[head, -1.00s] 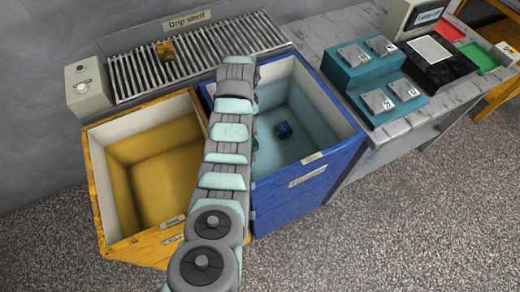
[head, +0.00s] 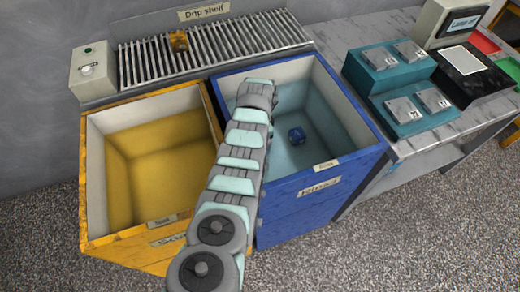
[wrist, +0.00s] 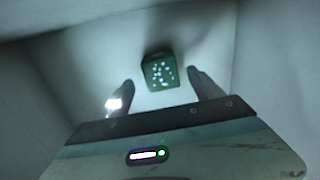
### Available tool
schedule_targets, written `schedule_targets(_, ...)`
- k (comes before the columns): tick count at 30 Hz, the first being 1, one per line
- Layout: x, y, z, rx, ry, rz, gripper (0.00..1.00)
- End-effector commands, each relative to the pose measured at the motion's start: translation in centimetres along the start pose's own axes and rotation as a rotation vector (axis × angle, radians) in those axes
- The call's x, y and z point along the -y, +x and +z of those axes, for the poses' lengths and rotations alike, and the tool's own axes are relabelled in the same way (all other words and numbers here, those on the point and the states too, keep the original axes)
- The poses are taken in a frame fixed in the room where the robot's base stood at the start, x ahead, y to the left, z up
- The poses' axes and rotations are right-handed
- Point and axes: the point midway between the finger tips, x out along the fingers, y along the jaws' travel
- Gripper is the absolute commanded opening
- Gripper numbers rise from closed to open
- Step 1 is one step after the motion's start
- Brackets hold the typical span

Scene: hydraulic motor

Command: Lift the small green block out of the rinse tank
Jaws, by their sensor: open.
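The rinse tank (head: 374,160) is the blue bin on the right in the head view, with pale inner walls. In the wrist view, the small green block (wrist: 160,72) with white spots lies on the tank floor. My gripper (wrist: 160,86) is open above it, one finger on each side of the block in the picture. I cannot tell how far above the block the fingertips are. In the head view my arm reaches down into the left part of the tank and hides the gripper and the green block.
A yellow bin (head: 88,175) adjoins on the left. Behind is a slatted drip shelf (head: 215,45) with an orange-brown block (head: 179,41). Teal stepped stands (head: 395,85) stand on the bench at right.

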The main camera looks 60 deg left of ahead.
Motion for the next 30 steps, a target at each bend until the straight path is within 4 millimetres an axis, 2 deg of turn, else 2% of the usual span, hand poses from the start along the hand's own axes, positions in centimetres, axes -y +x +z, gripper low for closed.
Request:
schedule_targets(5, 0.2, 3.0, 0.2, 0.0, 0.0, 0.003, 0.75)
schedule_targets(9, 0.3, 4.3, 0.2, -0.001, -0.001, 0.0, 0.75)
schedule_targets(17, 0.2, 4.4, 0.2, 0.0, 0.0, 0.0, 0.75)
schedule_targets(30, 0.2, 4.4, 0.2, 0.0, 0.0, 0.0, 0.4)
